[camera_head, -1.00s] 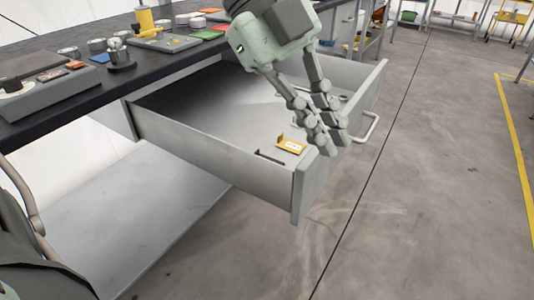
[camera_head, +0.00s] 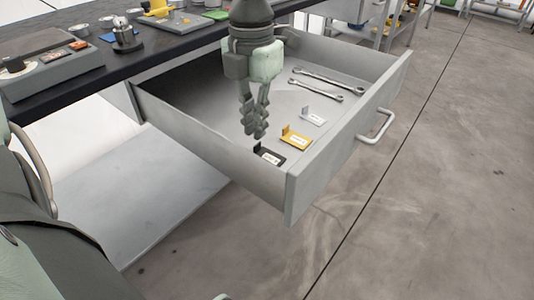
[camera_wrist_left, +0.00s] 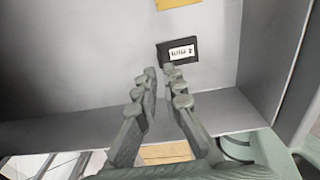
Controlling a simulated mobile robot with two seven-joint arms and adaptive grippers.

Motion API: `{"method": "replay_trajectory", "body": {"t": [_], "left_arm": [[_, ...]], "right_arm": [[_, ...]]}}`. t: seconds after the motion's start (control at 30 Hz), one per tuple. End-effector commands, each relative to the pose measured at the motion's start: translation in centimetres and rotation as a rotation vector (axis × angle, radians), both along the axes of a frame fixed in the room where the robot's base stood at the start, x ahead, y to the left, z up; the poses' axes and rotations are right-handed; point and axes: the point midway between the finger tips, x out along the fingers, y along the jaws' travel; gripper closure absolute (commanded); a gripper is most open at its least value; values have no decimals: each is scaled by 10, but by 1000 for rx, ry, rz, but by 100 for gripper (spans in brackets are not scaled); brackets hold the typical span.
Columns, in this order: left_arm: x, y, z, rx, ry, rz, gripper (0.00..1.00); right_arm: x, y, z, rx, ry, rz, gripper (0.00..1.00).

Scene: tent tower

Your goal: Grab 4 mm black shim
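The black shim (camera_head: 269,156), an angled piece with a white label, lies on the drawer floor near the front left corner. In the left wrist view the black shim (camera_wrist_left: 177,50) lies just beyond the fingertips, its label facing up. My left gripper (camera_head: 255,131) points down into the drawer, just above and behind the shim. In the left wrist view its fingers (camera_wrist_left: 164,84) are apart with nothing between them. I cannot tell whether a fingertip touches the shim. My right gripper is not in view.
The open drawer (camera_head: 215,152) has raised walls close to the shim. A yellow shim (camera_head: 295,137) and a light grey shim (camera_head: 312,117) lie beside it. Two wrenches (camera_head: 318,83) lie farther back. The dark worktop (camera_head: 90,82) with several items is at the left.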

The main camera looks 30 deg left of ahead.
Motion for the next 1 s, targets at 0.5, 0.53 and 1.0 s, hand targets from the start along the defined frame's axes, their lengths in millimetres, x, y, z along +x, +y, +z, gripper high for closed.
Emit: {"method": "replay_trajectory", "body": {"t": [0.5, 0.53, 1.0], "left_arm": [[4, 0, -45, -2, -2, 3, 91], [4, 0, -45, -2, -2, 3, 91], [4, 0, -45, -3, -2, 3, 100]], "right_arm": [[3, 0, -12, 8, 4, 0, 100], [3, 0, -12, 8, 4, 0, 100], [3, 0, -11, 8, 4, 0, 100]]}}
